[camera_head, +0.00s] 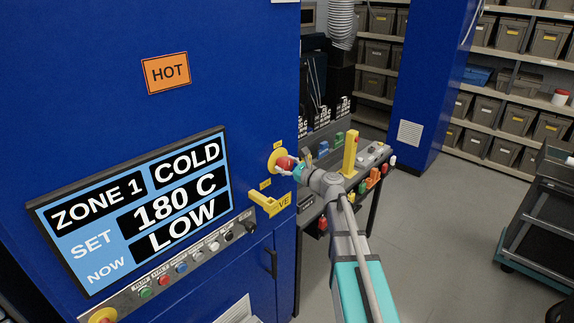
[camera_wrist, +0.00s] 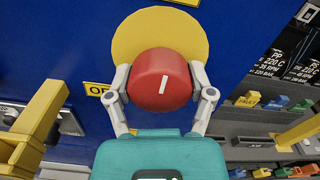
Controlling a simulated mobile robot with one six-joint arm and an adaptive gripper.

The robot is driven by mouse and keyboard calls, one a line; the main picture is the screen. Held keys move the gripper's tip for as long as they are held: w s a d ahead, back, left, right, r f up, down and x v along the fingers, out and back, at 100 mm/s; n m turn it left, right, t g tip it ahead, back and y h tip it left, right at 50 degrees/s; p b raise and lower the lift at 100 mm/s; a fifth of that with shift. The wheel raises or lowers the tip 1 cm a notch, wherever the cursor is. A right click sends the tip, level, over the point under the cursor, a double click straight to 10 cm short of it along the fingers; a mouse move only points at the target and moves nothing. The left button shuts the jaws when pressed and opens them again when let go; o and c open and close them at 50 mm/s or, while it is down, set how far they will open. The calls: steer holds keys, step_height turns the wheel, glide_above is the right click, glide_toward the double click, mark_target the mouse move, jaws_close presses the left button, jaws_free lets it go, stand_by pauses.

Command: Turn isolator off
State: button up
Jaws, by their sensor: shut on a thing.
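The isolator is a red round knob (camera_wrist: 160,78) on a yellow disc (camera_wrist: 160,30), on the blue cabinet face. Its white mark stands nearly upright, leaning slightly right at the top. A yellow label (camera_wrist: 97,95) beginning "O" sits left of it, partly hidden by a finger. My gripper (camera_wrist: 161,88) is shut on the knob, one finger on each side. In the head view the knob (camera_head: 286,163) and yellow disc (camera_head: 274,157) show at the cabinet's right edge, with my gripper (camera_head: 293,168) at it. The knob's right side is partly covered there.
A yellow handle (camera_head: 270,203) juts out just below the isolator; it shows left in the wrist view (camera_wrist: 38,115). The blue cabinet carries a display (camera_head: 135,205) reading ZONE 1 COLD, SET 180 C, NOW LOW. A bench (camera_head: 345,180) with colored parts stands right. Open floor lies beyond.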

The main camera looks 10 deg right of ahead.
steer(key=n, duration=0.8)
steer(key=shift+n, duration=0.4)
steer(key=n, duration=0.4)
steer(key=shift+n, duration=2.5)
steer(key=o, duration=1.1)
steer(key=shift+w, duration=0.1)
steer(key=shift+f, duration=0.1)
